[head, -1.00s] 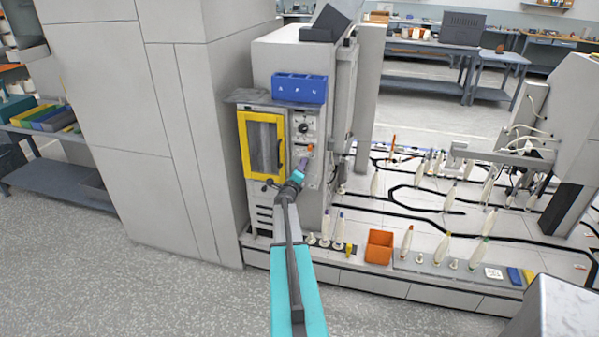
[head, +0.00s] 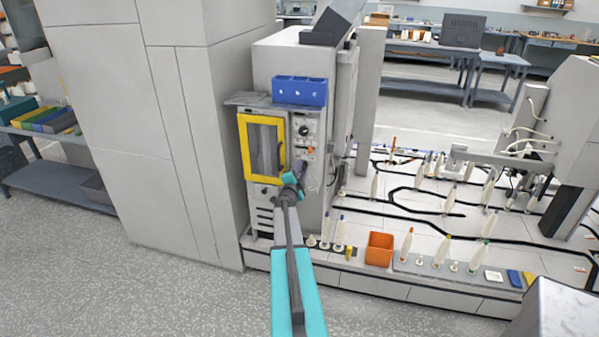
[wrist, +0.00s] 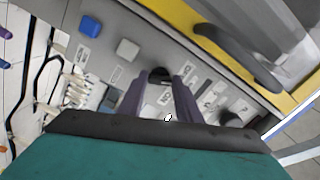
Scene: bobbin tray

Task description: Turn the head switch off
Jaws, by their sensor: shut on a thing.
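The control panel (head: 314,178) is a narrow grey strip to the right of the yellow-framed door (head: 241,146). In the wrist view the two purple-grey fingers (wrist: 160,84) close on a small black switch knob (wrist: 159,73), taken to be the head switch. The fingers hide its sides, so its exact setting cannot be told. The labels beside it are too small to read. A blue button (wrist: 88,27) and a white button (wrist: 127,49) sit apart from the fingers.
A blue bin (head: 299,92) rests on the ledge above the panel. Upright bobbins and an orange box (head: 379,248) stand on the low platform at right. The floor at left is clear.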

